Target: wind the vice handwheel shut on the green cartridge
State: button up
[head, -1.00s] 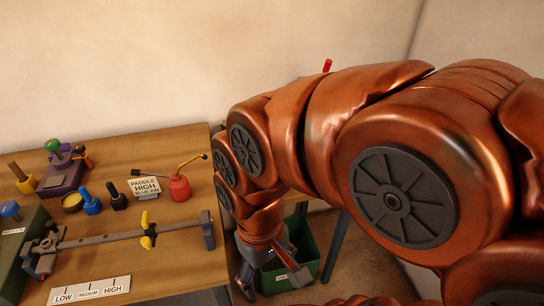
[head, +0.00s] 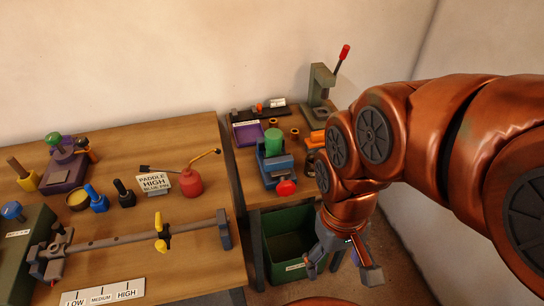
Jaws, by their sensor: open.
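The green cartridge (head: 273,141) stands upright in the blue vice (head: 277,168) on the right-hand bench. Whether the jaws touch it is too small to tell. The vice's red handwheel (head: 286,187) faces the front edge of that bench. My gripper (head: 343,277) is open and empty, pointing down in front of the bench, below and to the right of the handwheel and apart from it.
A green bin (head: 291,238) sits under the right-hand bench. A press with a red-tipped lever (head: 322,90) stands behind, and a purple tray (head: 247,134) lies left of the cartridge. The left bench holds a red oil can (head: 190,182) and a long bar clamp (head: 120,240).

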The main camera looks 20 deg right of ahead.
aim_at(286, 188)
jog(key=z, duration=1.05)
jog(key=k, duration=1.4)
jog(key=u, duration=1.2)
